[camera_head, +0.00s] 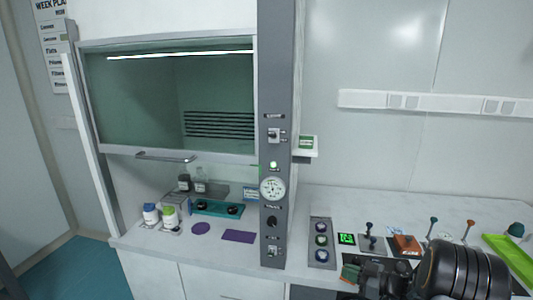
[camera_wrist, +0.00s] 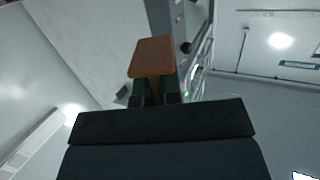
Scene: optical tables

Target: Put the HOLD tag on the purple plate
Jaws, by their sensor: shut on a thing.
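My gripper (camera_head: 352,272) is at the lower right in the head view, in front of the bench's front edge. In the wrist view its green fingers (camera_wrist: 155,92) are shut on an orange-brown flat piece (camera_wrist: 152,57), taken to be the HOLD tag; no lettering can be read. Two flat purple pieces lie on the hood's worktop: a rectangular purple plate (camera_head: 238,236) and a round purple disc (camera_head: 200,228) to its left. My gripper is well to the right of both and apart from them, beyond the grey hood post.
The grey post (camera_head: 278,150) with gauge and switches stands between gripper and hood. The glass sash (camera_head: 170,95) is raised above the worktop. A button panel (camera_head: 321,242) and orange-brown box (camera_head: 405,245) are near my arm.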

